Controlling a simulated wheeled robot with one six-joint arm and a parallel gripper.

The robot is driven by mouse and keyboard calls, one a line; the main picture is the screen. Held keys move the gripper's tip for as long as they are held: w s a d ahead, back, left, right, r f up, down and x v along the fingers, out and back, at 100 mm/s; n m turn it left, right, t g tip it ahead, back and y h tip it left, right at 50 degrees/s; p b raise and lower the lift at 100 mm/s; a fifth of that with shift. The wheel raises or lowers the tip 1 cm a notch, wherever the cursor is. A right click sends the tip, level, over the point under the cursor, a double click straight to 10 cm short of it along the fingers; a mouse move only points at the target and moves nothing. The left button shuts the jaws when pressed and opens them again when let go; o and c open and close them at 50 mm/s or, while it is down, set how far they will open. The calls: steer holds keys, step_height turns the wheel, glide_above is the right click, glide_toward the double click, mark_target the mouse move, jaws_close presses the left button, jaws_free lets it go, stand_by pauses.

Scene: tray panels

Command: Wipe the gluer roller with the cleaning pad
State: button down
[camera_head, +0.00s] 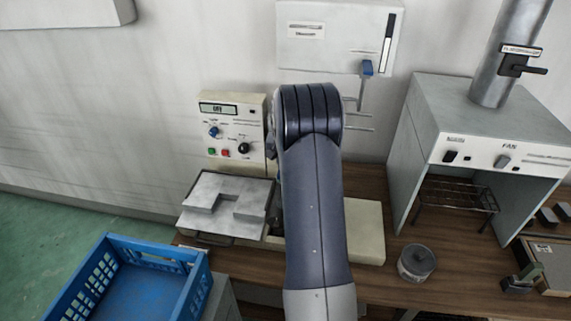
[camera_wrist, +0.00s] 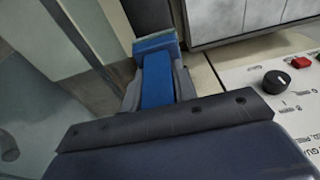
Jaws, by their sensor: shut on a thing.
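My gripper (camera_wrist: 157,88) is shut on a blue block-shaped handle, which I take to be the cleaning pad (camera_wrist: 157,47); its far end is wider, with a pale teal edge. In the head view my arm hides the gripper and the pad. A dark part (camera_wrist: 150,14) lies just beyond the pad in the wrist view; I cannot tell whether it is the gluer roller or whether the pad touches it. The gluer's control panel (camera_head: 236,132) stands against the wall, with its cream base (camera_head: 366,232) partly behind my arm.
A grey metal plate (camera_head: 205,225) with a raised shape lies left of my arm. A blue crate (camera_head: 195,291) is at front left.

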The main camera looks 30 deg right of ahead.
steer(key=shift+w+d+p, duration=0.4)
steer(key=shift+w+d, duration=0.45)
steer(key=shift+s+a+f+b, duration=0.2)
steer(key=shift+s+a+b, duration=0.15)
steer(key=shift+b, duration=0.05)
steer(key=shift+s+a+r+b, duration=0.2)
steer(key=shift+s+a+b, duration=0.85)
steer(key=shift+s+a, duration=0.85)
steer(key=shift+s+a+f+b, duration=0.2)
steer(key=shift+s+a+b, duration=0.55)
steer(key=shift+s+a, duration=0.5)
steer(key=shift+s+a+b, duration=0.35)
steer(key=shift+s+a, duration=0.65)
steer(key=shift+s, duration=0.1)
steer(key=shift+r, duration=0.15)
step_height(320, 180, up, 6)
steer(key=p, duration=0.4)
steer(key=shift+w+r, duration=0.1)
